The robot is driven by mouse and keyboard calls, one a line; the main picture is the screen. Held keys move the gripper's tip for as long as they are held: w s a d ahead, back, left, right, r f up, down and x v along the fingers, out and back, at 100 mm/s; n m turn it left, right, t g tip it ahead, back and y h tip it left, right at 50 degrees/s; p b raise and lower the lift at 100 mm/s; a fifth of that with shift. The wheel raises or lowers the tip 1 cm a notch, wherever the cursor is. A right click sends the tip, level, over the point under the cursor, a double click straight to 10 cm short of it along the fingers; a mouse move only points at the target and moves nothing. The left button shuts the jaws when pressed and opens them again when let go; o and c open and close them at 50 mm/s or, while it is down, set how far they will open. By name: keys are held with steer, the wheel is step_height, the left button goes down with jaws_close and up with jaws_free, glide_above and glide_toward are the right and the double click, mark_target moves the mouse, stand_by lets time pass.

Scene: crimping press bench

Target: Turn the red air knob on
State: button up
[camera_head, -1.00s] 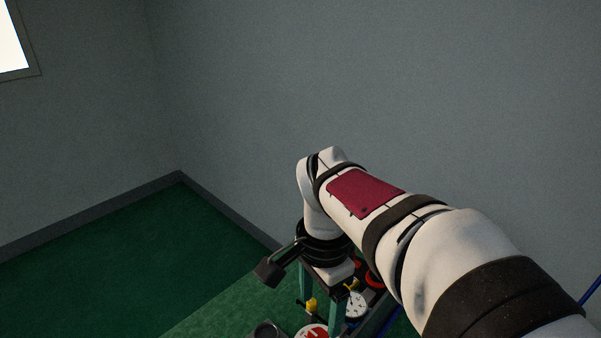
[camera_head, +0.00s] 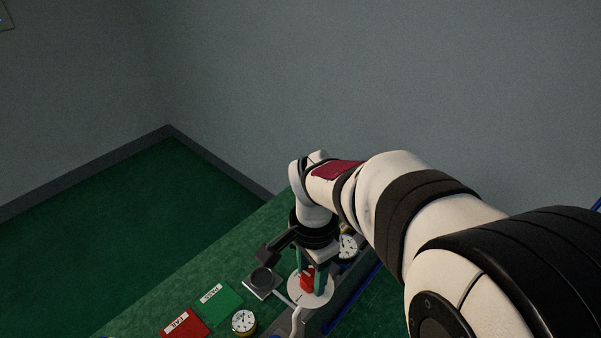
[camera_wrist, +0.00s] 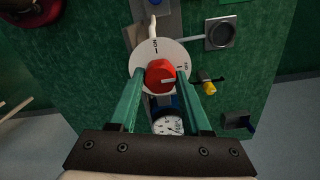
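The red air knob (camera_wrist: 160,76) sits on a round white dial plate (camera_wrist: 143,57) in the wrist view. A pale line on the knob points right, toward the dial's right-hand mark; another mark with lettering is at the top of the dial. My gripper (camera_wrist: 160,85) is open, with its two teal fingers on either side of the knob and visible gaps between. In the head view the knob (camera_head: 306,279) shows between the fingers of my gripper (camera_head: 310,279), over the white dial plate (camera_head: 303,294). Whether the fingertips are down at knob height is hard to tell.
A white gauge (camera_wrist: 168,127) is close below the knob in the wrist view. A yellow-handled fitting (camera_wrist: 208,88) and a grey block with a black round cup (camera_wrist: 221,31) are at right. Red FAIL (camera_head: 184,325) and green PASS (camera_head: 219,302) pads lie on the green bench.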

jaws_close()
steer(key=shift+n, duration=0.3)
steer(key=n, duration=0.3)
steer(key=shift+n, duration=0.3)
steer(key=n, duration=0.3)
steer(key=shift+n, duration=0.4)
steer(key=n, duration=0.5)
steer(key=shift+n, duration=2.4)
steer(key=o, duration=0.8)
jaws_free()
